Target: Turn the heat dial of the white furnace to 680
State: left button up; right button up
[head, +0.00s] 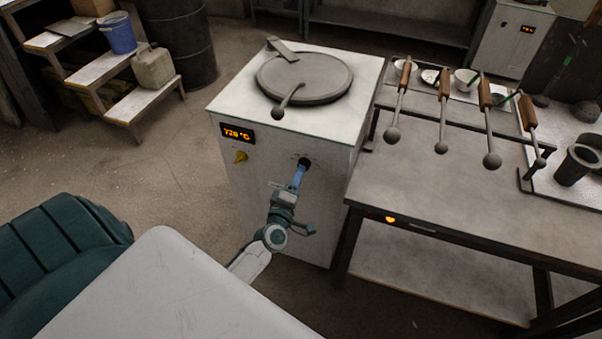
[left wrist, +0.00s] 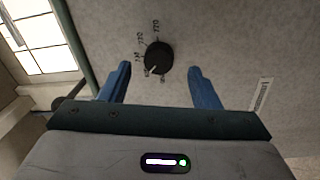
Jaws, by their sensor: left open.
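The white furnace (head: 285,130) stands in the middle of the head view, with a round grey lid on its top. Its lit display (head: 237,133) reads 720 °C in orange. The black heat dial (left wrist: 159,57) is on the furnace front, with printed numbers around it and a pale pointer mark toward its lower left. In the head view the dial (head: 304,162) is partly visible just above the fingertips. My left gripper (head: 299,176) is open in front of the dial. In the left wrist view its blue fingers (left wrist: 160,85) stand apart, one on each side below the dial, with nothing between them. My right gripper is not seen.
A yellow knob (head: 240,157) sits below the display. A metal table (head: 430,190) with several ladles on a rack stands right of the furnace. Wooden steps (head: 110,75) with a blue bucket (head: 118,33) are at the back left. The floor left of the furnace is clear.

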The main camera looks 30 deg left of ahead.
pick_arm(q)
jog(key=b+v, duration=0.1)
jog(key=v, duration=0.6)
jog(key=shift+s, duration=0.15)
jog(key=s+d+f+m+g+h, duration=0.15)
jog(key=s+f+m+g, duration=0.3)
jog(key=f, duration=0.95)
jog(key=s+d+f+m+g+h, duration=0.1)
jog(key=s+f+m+g+h, duration=0.3)
jog(key=f, duration=1.1)
jog(key=s+f+m+g, duration=0.2)
jog(key=s+f, duration=0.4)
jog(key=s, duration=0.4)
jog(key=s+f+m+g+y, duration=0.1)
jog(key=s+f+m+g, duration=0.2)
jog(key=s, duration=0.7)
jog(key=s+f+m+g+y, duration=0.1)
jog(key=s+f+m+g, duration=0.2)
jog(key=s+f, duration=0.7)
jog(key=shift+m, duration=1.15)
jog(key=shift+a+g, duration=0.1)
jog(key=shift+g, duration=0.15)
